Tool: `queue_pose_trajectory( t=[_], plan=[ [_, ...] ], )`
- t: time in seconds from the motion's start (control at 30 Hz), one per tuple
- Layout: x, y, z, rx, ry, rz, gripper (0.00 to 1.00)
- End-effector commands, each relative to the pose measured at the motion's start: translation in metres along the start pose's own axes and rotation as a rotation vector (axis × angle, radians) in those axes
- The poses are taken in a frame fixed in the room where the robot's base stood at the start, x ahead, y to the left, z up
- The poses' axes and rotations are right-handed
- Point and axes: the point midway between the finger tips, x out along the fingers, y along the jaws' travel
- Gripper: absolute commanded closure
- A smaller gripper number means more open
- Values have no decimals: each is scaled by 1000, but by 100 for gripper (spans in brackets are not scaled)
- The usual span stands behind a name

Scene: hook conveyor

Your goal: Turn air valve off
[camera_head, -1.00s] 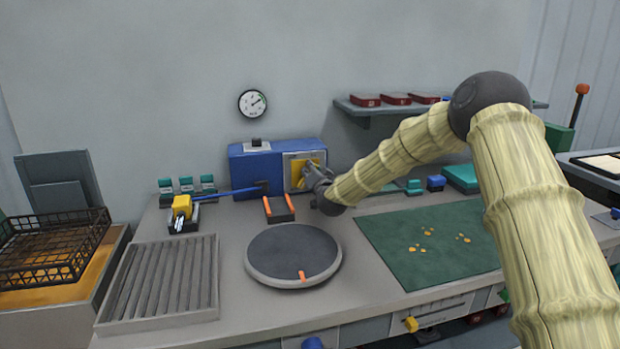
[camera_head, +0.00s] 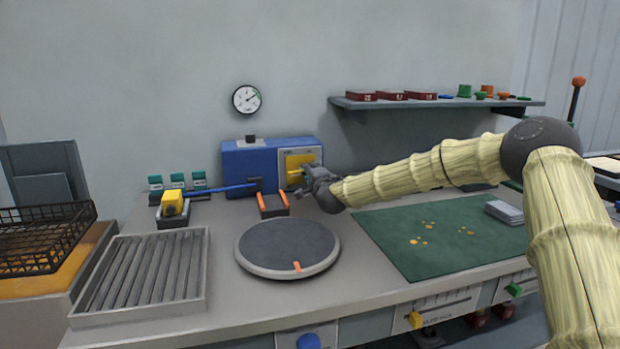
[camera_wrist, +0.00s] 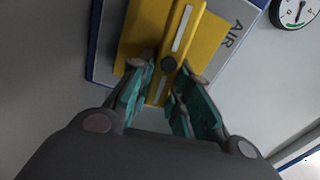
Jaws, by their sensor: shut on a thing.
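The air valve is a yellow handle (camera_wrist: 172,50) on a yellow plate (camera_wrist: 145,28), with "AIR" lettering beside it in the wrist view. In the head view the yellow valve (camera_head: 298,162) sits on the pale panel at the right of a blue box (camera_head: 250,166). My gripper (camera_wrist: 163,97) has teal fingers on both sides of the handle's near end and is shut on it. In the head view my gripper (camera_head: 308,180) reaches the valve from the right and partly hides it. The handle's exact angle is hard to tell there.
A round pressure gauge (camera_head: 247,99) hangs on the wall above the box. A grey turntable (camera_head: 288,248), an orange-edged holder (camera_head: 272,205) and a green mat (camera_head: 440,240) are on the bench below. A wall shelf (camera_head: 430,104) is above my forearm.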

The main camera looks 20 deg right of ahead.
Motion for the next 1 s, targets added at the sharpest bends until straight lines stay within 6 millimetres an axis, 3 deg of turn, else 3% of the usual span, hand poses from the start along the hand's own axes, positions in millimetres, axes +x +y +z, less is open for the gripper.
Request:
queue_pose_trajectory(
  t=[0.3,0.77,0.8,0.9,1.0],
  plan=[
    [0,5,-1,96,1,2,100],
    [0,5,0,110,1,3,100],
    [0,5,0,110,1,3,79],
    [0,5,0,110,1,3,61],
    [0,4,0,109,1,2,59]
  ],
)
